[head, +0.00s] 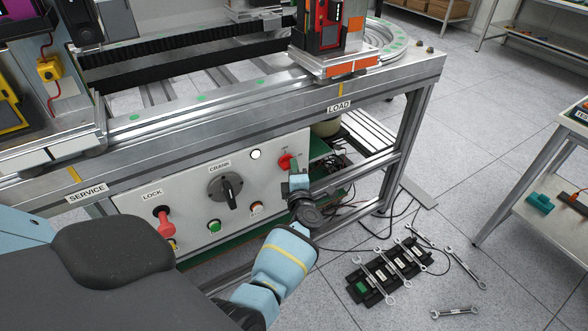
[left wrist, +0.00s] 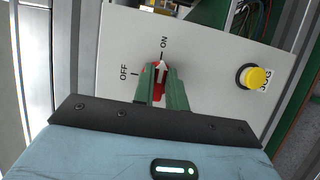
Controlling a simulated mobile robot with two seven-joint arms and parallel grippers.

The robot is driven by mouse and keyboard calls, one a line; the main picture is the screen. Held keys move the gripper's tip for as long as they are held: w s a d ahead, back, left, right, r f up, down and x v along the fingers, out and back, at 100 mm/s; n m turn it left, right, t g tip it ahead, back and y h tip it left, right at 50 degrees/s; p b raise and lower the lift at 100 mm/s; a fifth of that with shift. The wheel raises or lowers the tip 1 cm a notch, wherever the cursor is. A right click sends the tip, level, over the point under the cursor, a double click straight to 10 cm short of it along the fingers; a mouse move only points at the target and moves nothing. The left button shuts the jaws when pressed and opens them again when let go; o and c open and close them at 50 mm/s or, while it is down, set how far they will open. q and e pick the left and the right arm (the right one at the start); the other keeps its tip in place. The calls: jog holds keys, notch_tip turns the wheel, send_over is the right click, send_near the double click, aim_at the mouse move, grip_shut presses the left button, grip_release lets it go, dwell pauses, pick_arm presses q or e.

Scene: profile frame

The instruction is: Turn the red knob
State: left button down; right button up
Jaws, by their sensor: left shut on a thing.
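The red knob (head: 285,162) sits at the right end of the white control panel, under the frame's LOAD label. It also shows in the left wrist view (left wrist: 161,69), between OFF and ON marks, its white arrow pointing towards ON. My left gripper (head: 297,177) reaches up to it from below. In the left wrist view its green fingers (left wrist: 162,88) stand on both sides of the knob and are shut on it. The fingers hide part of the knob. My right gripper is not in view.
The panel also bears a red LOCK knob (head: 164,222), a black CRANK handle (head: 229,190) and a green button (head: 214,226). A yellow button (left wrist: 256,77) is right of the red knob in the wrist view. Wrenches on a black rack (head: 391,272) lie on the floor.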

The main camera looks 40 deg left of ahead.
pick_arm(q)
jog(key=c, duration=1.4)
grip_release()
jog(key=shift+c, duration=0.2)
jog(key=p+v, duration=0.3)
jog(key=v, duration=0.5)
jog(key=shift+w, duration=0.1)
